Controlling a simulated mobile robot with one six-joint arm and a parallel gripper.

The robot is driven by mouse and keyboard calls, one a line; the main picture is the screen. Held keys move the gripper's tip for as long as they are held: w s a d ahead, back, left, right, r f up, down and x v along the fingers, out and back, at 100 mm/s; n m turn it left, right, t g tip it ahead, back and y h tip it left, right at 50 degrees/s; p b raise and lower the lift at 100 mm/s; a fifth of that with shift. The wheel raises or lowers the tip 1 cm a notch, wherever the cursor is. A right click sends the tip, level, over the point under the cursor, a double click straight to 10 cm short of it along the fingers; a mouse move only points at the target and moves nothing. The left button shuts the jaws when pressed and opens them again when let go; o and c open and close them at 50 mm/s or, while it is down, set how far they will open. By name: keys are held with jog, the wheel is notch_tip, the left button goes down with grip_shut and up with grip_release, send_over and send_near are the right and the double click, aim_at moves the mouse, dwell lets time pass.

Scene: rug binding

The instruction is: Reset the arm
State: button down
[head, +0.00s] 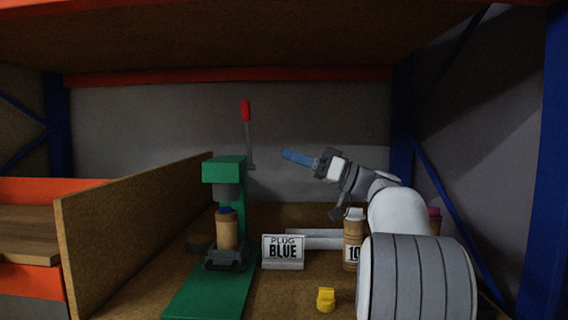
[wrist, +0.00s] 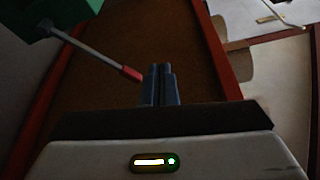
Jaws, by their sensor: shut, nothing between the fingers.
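My gripper (head: 284,154) is raised in mid-air to the right of the green press (head: 223,169), its blue fingers pointing left. The fingers also show at the centre of the wrist view (wrist: 159,84), closed together with nothing between them. The press lever with its red handle (head: 245,111) stands up to the left of the fingers in the head view. In the wrist view the red handle tip (wrist: 131,73) appears just left of the fingers; I cannot tell the gap in depth.
A tan cylinder with a blue top (head: 227,231) stands in the press. A "PLUG BLUE" sign (head: 283,251), a yellow piece (head: 326,299) and a tan cylinder marked 10 (head: 352,244) stand to its right. A wooden divider (head: 135,225) runs along the left, and a shelf is overhead.

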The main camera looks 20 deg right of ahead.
jog(key=s+a+f+m+g+h+p, duration=0.3)
jog(key=a+m+h+p, duration=0.1)
jog(key=a+p, duration=0.45)
jog(key=s+a+f+m+g+h+p, duration=0.35)
jog(key=a+p, duration=0.35)
jog(key=a, duration=0.3)
jog(key=s+d+f+g+h+p, duration=0.1)
jog(key=s+f+h+p, duration=0.1)
jog(key=s+h+p, duration=0.3)
jog(key=s+d+f+m+g+h+p, duration=0.1)
jog(key=s+f+h+p, duration=0.1)
jog(key=s+h+p, duration=0.4)
jog(key=s+p, duration=0.3)
jog(key=s, duration=0.4)
jog(key=shift+s+f, duration=0.25)
jog(key=shift+s, duration=0.1)
jog(key=shift+g, duration=0.25)
